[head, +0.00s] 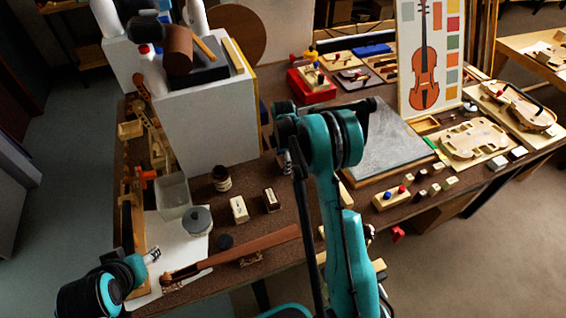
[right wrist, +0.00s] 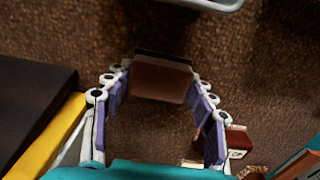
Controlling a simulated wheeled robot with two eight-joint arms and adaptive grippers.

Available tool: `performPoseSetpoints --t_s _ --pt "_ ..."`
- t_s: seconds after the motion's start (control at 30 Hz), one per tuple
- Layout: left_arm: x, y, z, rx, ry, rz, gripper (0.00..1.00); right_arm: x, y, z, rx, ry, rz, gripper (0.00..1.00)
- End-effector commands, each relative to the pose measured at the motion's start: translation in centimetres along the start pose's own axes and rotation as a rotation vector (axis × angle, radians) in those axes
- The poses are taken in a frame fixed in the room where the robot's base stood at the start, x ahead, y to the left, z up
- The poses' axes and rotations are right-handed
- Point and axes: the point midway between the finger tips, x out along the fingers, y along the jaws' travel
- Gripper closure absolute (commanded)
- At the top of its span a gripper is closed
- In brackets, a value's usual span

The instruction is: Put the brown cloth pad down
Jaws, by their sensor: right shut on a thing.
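The brown cloth pad (right wrist: 160,82) shows in the right wrist view as a reddish-brown block with a dark far edge. My right gripper (right wrist: 161,77) is shut on it, with a purple-lined finger on each side. The brown speckled bench top (right wrist: 60,35) shows below and around it. In the head view my right arm rises over the middle of the bench, and the pad cannot be made out there. My left gripper (head: 153,255) is at the lower left, beside the violin neck; its opening is too small to judge.
A tall white block (head: 205,125) stands left of my right arm. Small boxes (head: 238,208) and a dark jar (head: 221,178) stand in front of it. A grey slab (head: 385,145) lies to the right. The violin neck (head: 235,252) lies at the front.

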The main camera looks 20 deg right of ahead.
Motion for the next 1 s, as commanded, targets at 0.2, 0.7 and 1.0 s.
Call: performPoseSetpoints --t_s 0.2,0.7,1.0 --pt "0.2 0.0 0.2 0.0 0.0 0.0 0.49 0.3 0.0 0.0 0.0 0.0 0.0 0.23" --pt "-0.6 0.0 -0.4 0.0 0.0 0.0 0.49 -1.7 0.0 0.0 0.0 0.0 0.0 0.23" --pt "-2.4 0.0 -1.7 0.0 0.0 0.0 0.49 -8.4 0.0 0.0 0.0 0.0 0.0 0.23"
